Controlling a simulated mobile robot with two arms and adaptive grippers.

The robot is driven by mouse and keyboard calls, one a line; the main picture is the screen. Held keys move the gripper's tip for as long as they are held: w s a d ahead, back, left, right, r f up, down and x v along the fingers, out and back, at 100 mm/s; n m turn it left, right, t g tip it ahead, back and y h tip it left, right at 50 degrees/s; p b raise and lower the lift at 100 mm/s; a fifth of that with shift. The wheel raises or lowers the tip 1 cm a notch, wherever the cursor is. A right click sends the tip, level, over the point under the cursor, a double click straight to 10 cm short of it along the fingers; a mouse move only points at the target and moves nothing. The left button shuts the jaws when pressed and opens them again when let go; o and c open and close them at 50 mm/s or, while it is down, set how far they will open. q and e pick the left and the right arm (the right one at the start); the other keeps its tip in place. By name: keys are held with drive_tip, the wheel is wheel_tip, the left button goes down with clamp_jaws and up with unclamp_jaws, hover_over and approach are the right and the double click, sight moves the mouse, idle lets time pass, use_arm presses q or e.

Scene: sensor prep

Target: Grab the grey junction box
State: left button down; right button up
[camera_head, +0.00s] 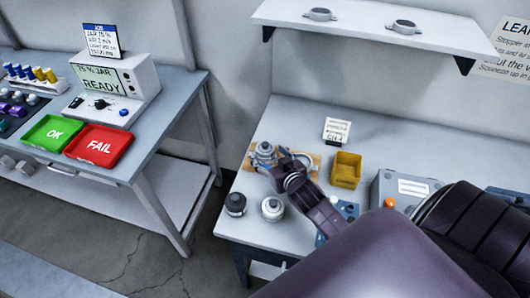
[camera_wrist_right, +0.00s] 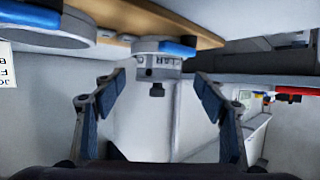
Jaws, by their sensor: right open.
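A grey box (camera_head: 398,188) with a white label and an orange knob stands at the right of the bench, partly hidden by my right arm; I cannot tell for certain that it is the junction box. My right gripper (camera_head: 291,165) is beside a metal fitting (camera_head: 264,153) on a wooden board (camera_head: 243,165), left of the grey box. In the right wrist view the right gripper (camera_wrist_right: 158,88) is open, its blue-padded fingers apart. A small grey labelled piece with a dark stem (camera_wrist_right: 157,64) shows between and beyond the fingertips. My left gripper is not in view.
Two round jars (camera_head: 236,204) (camera_head: 272,208) stand near the front edge. A shelf (camera_head: 375,30) hangs above. Green (camera_head: 52,133) and red (camera_head: 99,146) trays lie on the left table.

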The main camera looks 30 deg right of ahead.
sight(269, 154)
drive_tip(key=x, duration=0.3)
drive_tip(key=shift+d, duration=0.2)
drive_tip(key=shift+w+f, duration=0.1)
drive_tip(key=shift+w, duration=0.2)
drive_tip(key=c, duration=1.5)
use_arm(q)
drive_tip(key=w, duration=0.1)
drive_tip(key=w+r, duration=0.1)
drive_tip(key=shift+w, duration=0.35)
use_arm(e)
drive_tip(key=shift+c, duration=1)
